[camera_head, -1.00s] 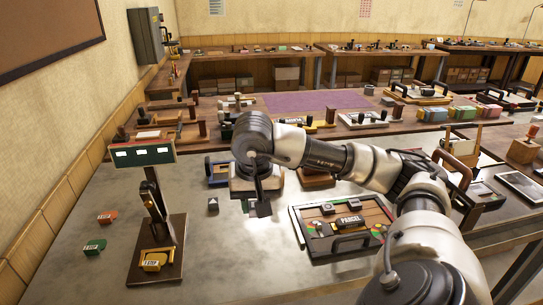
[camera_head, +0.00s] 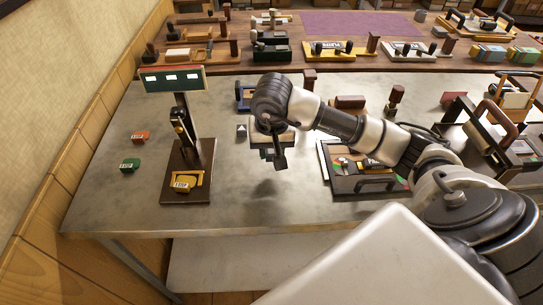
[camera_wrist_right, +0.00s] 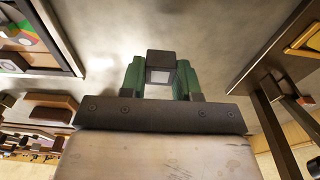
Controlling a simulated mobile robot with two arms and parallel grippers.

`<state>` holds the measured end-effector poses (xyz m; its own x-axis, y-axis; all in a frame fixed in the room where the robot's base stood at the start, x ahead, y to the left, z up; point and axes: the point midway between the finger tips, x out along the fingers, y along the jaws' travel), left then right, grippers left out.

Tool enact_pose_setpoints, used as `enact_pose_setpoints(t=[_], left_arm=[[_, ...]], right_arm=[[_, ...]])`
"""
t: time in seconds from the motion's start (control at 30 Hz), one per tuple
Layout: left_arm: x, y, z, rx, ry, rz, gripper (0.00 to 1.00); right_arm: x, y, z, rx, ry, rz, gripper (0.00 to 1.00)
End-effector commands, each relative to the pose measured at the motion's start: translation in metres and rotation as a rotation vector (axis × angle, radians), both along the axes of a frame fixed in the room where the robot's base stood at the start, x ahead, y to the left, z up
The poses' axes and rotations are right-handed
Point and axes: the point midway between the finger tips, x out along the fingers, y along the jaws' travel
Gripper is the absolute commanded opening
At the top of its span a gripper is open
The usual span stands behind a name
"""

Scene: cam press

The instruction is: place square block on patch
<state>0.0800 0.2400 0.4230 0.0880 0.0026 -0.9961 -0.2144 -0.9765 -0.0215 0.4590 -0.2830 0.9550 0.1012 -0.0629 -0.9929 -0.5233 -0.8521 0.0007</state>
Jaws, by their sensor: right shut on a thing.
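My right gripper (camera_head: 279,160) hangs above the grey metal table, with a soft shadow on the tabletop below it. In the right wrist view, a small dark block (camera_wrist_right: 161,67) with a pale square face sits between the green finger pieces of this gripper (camera_wrist_right: 161,80), which is shut on it. In the head view the block is too small and covered to make out clearly. A small pale square with a dark mark (camera_head: 241,130) lies on the table left of the gripper. I cannot tell whether it is the patch. My left gripper is not in view.
A stand with a dark sign (camera_head: 172,79) rises at the left from a brown base. A red block (camera_head: 140,137) and a green block (camera_head: 129,165) lie left of it. A framed tray (camera_head: 345,165) lies to the right. The table's front left is clear.

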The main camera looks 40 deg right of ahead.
Motion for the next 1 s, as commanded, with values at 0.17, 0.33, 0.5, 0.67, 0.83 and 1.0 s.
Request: enact_pose_setpoints(t=[0.17,0.33,0.5,0.67,0.83,1.0], left_arm=[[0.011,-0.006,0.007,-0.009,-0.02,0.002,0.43],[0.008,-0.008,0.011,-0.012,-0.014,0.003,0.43],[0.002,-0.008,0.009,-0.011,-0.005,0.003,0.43],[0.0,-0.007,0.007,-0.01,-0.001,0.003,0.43],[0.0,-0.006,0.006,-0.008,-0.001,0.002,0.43],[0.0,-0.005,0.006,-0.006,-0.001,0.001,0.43]], right_arm=[[0.0,0.001,-0.02,0.0,0.006,-0.001,0.0],[0.001,0.0,-0.039,0.001,0.001,-0.002,0.0],[0.001,0.0,-0.041,0.0,-0.002,0.0,0.0],[0.001,0.0,-0.043,0.0,-0.002,0.0,0.0],[0.001,0.0,-0.044,0.0,0.0,0.0,0.45],[0.001,0.0,-0.044,0.0,0.0,0.0,0.57]])
